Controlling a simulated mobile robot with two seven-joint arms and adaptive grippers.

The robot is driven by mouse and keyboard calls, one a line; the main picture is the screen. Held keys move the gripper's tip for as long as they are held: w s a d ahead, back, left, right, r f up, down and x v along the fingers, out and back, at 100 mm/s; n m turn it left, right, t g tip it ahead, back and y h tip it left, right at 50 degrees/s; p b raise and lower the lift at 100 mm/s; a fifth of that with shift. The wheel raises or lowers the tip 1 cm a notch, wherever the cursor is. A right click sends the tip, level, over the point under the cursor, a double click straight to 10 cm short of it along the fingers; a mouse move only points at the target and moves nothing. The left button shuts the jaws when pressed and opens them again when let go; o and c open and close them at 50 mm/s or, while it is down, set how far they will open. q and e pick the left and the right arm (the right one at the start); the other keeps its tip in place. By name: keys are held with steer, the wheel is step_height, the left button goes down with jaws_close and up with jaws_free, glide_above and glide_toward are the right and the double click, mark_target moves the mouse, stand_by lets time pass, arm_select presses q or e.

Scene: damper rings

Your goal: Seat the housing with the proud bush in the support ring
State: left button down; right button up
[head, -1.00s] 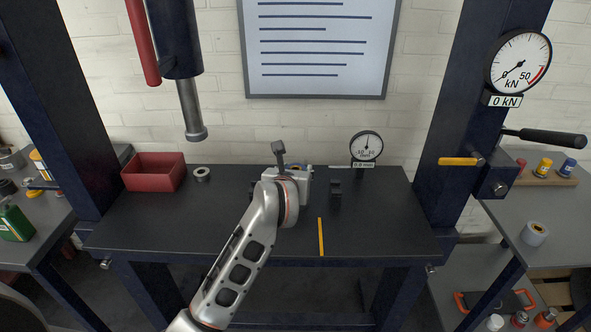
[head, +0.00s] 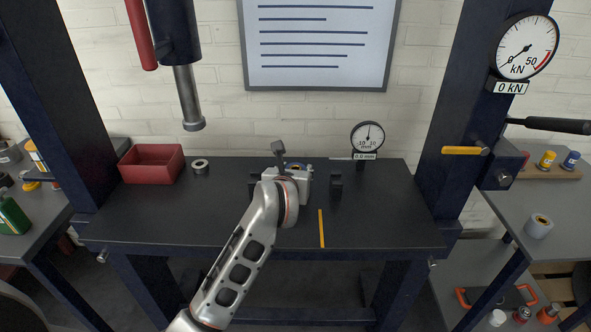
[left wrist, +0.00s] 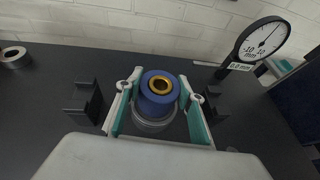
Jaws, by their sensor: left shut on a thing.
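My left gripper (head: 291,172) reaches over the middle of the bench and is shut on a blue housing (left wrist: 150,101). In the left wrist view, the teal-padded fingers of the left gripper (left wrist: 160,88) stand on either side of it. A brass-coloured bush (left wrist: 161,85) shows at the housing's top. A grey round part (left wrist: 152,125) shows below the blue; I cannot tell whether it belongs to the housing. A grey metal ring (head: 200,166) lies flat at the back left of the bench, also in the left wrist view (left wrist: 14,58). My right gripper is not in view.
Black stepped blocks stand to the left (left wrist: 84,100) and right (head: 336,187) of the gripper. A dial gauge (head: 368,136) stands behind right. A yellow strip (head: 321,228) lies on the bench (head: 385,220).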

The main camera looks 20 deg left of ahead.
arm_select(q)
steer(key=shift+f, duration=0.2)
steer(key=shift+f+b, duration=0.25)
steer(key=shift+b, duration=0.1)
stand_by(0.4)
steer(key=c, duration=1.2)
jaws_free()
steer(key=shift+c, duration=0.2)
steer(key=shift+f, duration=0.2)
steer(key=v, duration=1.2)
jaws_close()
